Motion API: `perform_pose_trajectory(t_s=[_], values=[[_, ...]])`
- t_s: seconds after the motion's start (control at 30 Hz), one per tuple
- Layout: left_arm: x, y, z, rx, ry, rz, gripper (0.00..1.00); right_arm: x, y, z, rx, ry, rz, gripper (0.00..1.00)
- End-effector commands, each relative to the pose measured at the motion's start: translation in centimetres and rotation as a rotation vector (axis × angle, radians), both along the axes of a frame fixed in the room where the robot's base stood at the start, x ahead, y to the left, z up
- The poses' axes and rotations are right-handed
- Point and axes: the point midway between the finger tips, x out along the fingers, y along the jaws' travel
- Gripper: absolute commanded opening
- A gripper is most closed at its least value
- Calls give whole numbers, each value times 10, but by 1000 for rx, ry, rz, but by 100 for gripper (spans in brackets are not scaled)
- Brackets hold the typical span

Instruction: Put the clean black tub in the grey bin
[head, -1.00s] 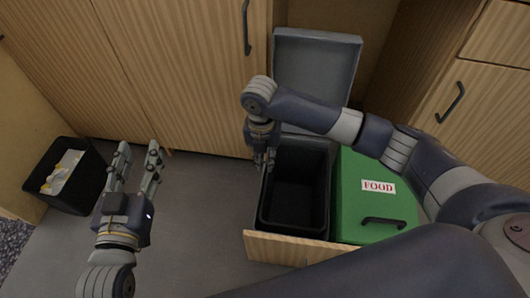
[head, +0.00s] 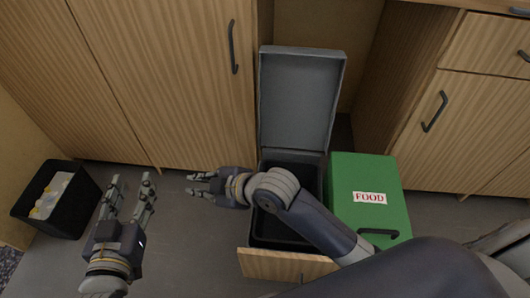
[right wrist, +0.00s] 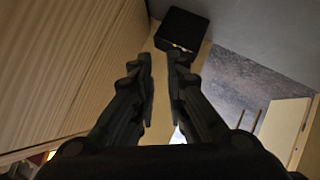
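The grey bin (head: 297,105) stands in a pulled-out drawer in the head view, its grey lid raised. Its inside is dark, partly hidden by my right arm, and I cannot tell what lies in it. No separate clean black tub can be made out. My right gripper (head: 190,184) is left of the bin, pointing left, fingers apart and empty; it also shows open in the right wrist view (right wrist: 160,65). My left gripper (head: 130,180) is open and empty, fingers pointing up the picture, over the floor at the left.
A black open box (head: 80,215) with white and yellow items stands on the floor at the left; it also shows in the right wrist view (right wrist: 184,27). A green bin marked FOOD (head: 370,172) is beside the grey bin. Wooden cupboards (head: 165,80) stand behind.

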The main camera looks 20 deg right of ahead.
Motion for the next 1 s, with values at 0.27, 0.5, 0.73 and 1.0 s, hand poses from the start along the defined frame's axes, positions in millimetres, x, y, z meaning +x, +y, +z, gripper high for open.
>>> perform_pose_trajectory(t_s=[0.27,0.5,0.73,1.0], values=[[0,0,0,0,0,0,40,-12,-92,60,483,-26,-530,13],[0,0,0,-1,0,0,40,-28,-148,88,665,-82,-723,13],[0,0,0,-1,0,-1,40,-30,-154,92,684,-91,-743,13],[0,0,0,-1,1,-1,40,-30,-153,92,683,-89,-740,13]])
